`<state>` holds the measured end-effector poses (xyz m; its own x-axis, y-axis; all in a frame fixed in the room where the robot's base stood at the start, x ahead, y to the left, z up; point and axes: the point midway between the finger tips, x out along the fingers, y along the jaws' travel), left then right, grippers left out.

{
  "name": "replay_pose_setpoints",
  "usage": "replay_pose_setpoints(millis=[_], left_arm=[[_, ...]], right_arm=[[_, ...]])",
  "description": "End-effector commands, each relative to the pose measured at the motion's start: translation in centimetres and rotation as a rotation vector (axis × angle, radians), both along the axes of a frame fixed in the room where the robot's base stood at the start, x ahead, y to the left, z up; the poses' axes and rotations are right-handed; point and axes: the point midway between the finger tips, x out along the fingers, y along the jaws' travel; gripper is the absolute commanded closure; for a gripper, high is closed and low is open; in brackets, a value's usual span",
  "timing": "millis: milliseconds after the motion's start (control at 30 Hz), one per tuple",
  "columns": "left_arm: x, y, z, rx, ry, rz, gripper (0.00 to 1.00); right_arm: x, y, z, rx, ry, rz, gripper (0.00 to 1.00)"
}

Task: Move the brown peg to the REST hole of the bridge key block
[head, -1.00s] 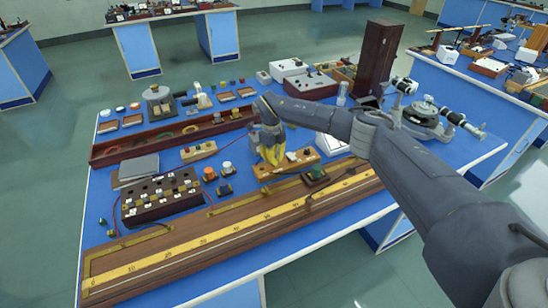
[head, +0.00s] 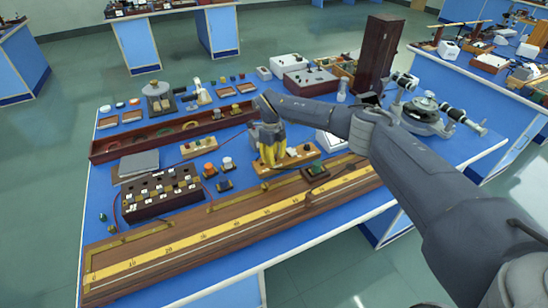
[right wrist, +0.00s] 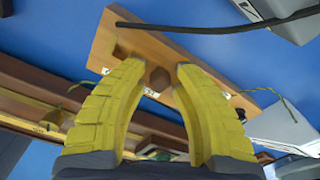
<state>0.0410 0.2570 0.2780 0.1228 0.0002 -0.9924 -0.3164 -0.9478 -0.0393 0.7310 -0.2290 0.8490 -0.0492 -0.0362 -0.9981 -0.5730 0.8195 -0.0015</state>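The bridge key block (head: 300,158) is a light wooden block near the middle of the bench, behind the long scale board. In the right wrist view the block (right wrist: 185,58) lies beyond my fingertips. A brown peg (right wrist: 160,78) shows between and just past the yellow fingertips, with gaps on both sides. A second small brown piece (right wrist: 122,50) is on the block to its left. My right gripper (head: 270,160) is open, over the block's left part, and hides some of it. I cannot read the hole labels. My left gripper is not in view.
A long wooden board with a yellow scale (head: 225,229) runs along the front. A dark box with several plugs (head: 160,192) stands at the left, and a small dark-green-topped box (head: 316,170) sits in front of the block.

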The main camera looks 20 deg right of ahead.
Motion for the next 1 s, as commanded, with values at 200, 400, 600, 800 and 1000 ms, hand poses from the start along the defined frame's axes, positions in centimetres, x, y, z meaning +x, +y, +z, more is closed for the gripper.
replay_pose_setpoints(millis=[200,400,600,800,1000], left_arm=[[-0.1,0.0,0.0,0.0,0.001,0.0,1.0],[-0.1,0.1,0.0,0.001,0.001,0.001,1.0],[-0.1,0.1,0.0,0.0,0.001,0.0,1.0],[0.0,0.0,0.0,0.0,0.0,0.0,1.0],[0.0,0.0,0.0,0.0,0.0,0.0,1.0]], right_arm=[[0.0,0.0,0.0,0.0,0.0,0.0,0.69],[0.1,0.0,1.0,0.0,-0.003,0.001,0.69],[0.3,0.1,4.2,-0.001,-0.004,0.0,0.69],[0.5,0.3,7.6,-0.001,-0.004,0.0,0.69],[0.5,0.4,10.2,0.0,-0.001,0.001,0.69]])
